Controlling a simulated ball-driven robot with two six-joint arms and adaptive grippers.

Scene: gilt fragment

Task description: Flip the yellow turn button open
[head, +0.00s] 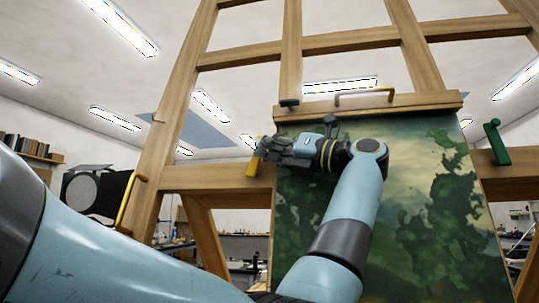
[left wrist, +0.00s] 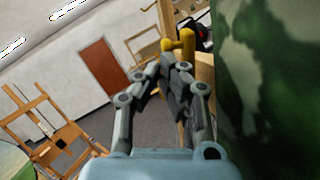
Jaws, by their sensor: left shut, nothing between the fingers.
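The yellow turn button (head: 255,162) sits on the wooden crossbar of the easel, at the left edge of the painting, in the head view. It looks roughly upright, leaning slightly. My left gripper (head: 266,146) reaches in from the right across the painting, with its fingertips right beside the button's upper part. In the left wrist view the yellow button (left wrist: 187,42) shows just beyond the closed fingers (left wrist: 172,74). I cannot tell whether they touch it. The fingers are shut with nothing between them. My right gripper is in neither view.
The large green painting (head: 430,200) stands on the wooden easel (head: 165,125). A green turn button (head: 495,143) is at its right. A second easel (left wrist: 50,118) stands farther off.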

